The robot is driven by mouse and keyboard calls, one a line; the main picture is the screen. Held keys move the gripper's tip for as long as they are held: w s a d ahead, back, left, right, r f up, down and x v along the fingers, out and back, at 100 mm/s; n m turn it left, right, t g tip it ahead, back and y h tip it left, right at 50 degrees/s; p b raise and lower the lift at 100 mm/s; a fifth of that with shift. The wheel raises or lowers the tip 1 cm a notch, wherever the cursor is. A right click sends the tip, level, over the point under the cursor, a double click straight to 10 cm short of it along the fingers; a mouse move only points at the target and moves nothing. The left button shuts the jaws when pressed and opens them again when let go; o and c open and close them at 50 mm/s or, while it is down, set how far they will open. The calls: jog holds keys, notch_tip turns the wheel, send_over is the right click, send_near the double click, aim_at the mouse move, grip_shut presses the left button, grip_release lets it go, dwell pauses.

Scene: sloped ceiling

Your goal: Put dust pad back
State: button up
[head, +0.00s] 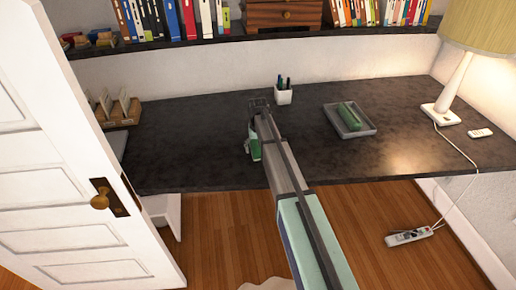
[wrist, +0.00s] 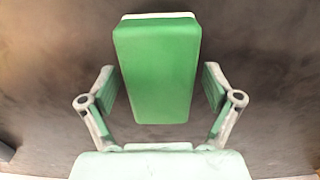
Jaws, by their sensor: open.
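A green block with a white edge (wrist: 157,60), which looks like the dust pad, is over the dark desk surface in the wrist view. My gripper (wrist: 158,92) is open, with one finger on each side of its lower part. A gap shows on both sides, so the fingers do not touch it. In the head view my gripper (head: 254,148) is low over the desk's front left half, and the block cannot be told apart from the gripper's green parts.
A white pen cup (head: 284,96) stands behind my gripper. A lamp (head: 449,95) and a small remote (head: 480,132) are at the right. A wooden card holder (head: 120,112) is at the left, near the open door (head: 70,160). The desk (head: 200,125) is clear between these.

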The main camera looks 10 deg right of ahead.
notch_tip(320, 180, up, 12)
jog(key=b, duration=0.3)
jog(key=shift+r, duration=0.15)
jog(key=shift+a, duration=0.1)
dwell(0.3)
